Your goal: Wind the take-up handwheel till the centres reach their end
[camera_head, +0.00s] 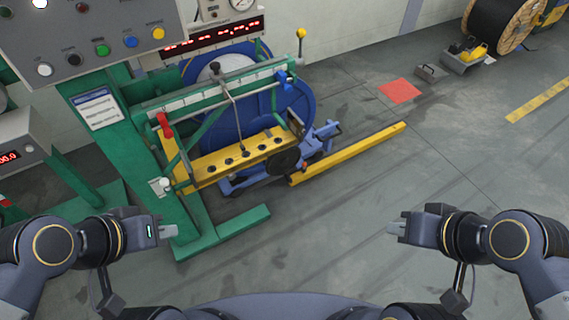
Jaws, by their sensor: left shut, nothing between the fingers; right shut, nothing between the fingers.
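The take-up stand is a green frame with a large blue reel (300,97) in it. A small dark disc (286,161), which looks like the handwheel, sits at the right end of the yellow bar (222,162), low in front of the reel. The centres cannot be made out behind the frame and reel. My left gripper (172,231) is shut and empty, in front of the green frame's foot and apart from the disc. My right gripper (392,228) is shut and empty over open floor, to the right of and nearer than the disc.
A control panel (90,30) with coloured buttons overhangs the upper left. A green foot beam (235,225) reaches out along the floor. A yellow floor rail (345,153) lies right of the stand. A red floor patch (400,91) is beyond.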

